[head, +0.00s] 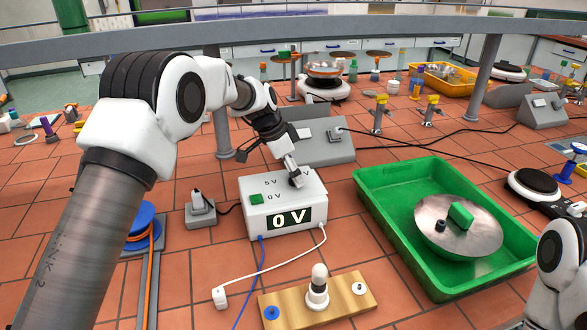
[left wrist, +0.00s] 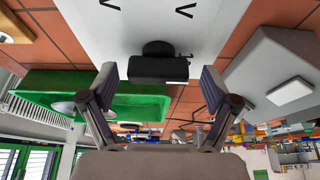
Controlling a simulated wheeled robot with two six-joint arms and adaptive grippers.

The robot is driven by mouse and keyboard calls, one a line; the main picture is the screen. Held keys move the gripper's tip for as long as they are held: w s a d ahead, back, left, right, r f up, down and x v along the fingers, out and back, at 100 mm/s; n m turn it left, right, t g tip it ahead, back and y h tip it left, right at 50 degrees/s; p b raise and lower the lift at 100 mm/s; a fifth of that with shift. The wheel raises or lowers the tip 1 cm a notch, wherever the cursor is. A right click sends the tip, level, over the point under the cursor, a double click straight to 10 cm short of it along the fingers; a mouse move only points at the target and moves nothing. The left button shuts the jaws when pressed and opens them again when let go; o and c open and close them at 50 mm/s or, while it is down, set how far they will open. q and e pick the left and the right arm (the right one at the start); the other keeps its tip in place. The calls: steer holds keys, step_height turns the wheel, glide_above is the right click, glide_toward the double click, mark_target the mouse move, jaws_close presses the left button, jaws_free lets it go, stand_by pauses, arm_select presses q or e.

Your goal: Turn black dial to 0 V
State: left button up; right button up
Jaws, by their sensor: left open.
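A white power supply box (head: 270,222) stands on the tiled bench, with "5 V" and "0 V" marked on its top. Its front display (head: 290,218) reads "0 V". The black dial (head: 297,181) sits on the top near the back right corner, partly hidden by my left gripper (head: 290,168). In the left wrist view the black dial (left wrist: 158,66) lies between the two spread fingers of my left gripper (left wrist: 157,80), with a gap on each side. Which way the dial points is hard to tell. Part of my right arm shows at the lower right of the head view; its gripper is out of view.
A green button (head: 256,199) is on the box top. A grey sloped unit (head: 318,150) is behind the box.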

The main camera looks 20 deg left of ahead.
arm_select(q)
steer(key=shift+s+r, duration=0.15)
steer(key=c, duration=1.1)
steer(key=shift+c, duration=0.2)
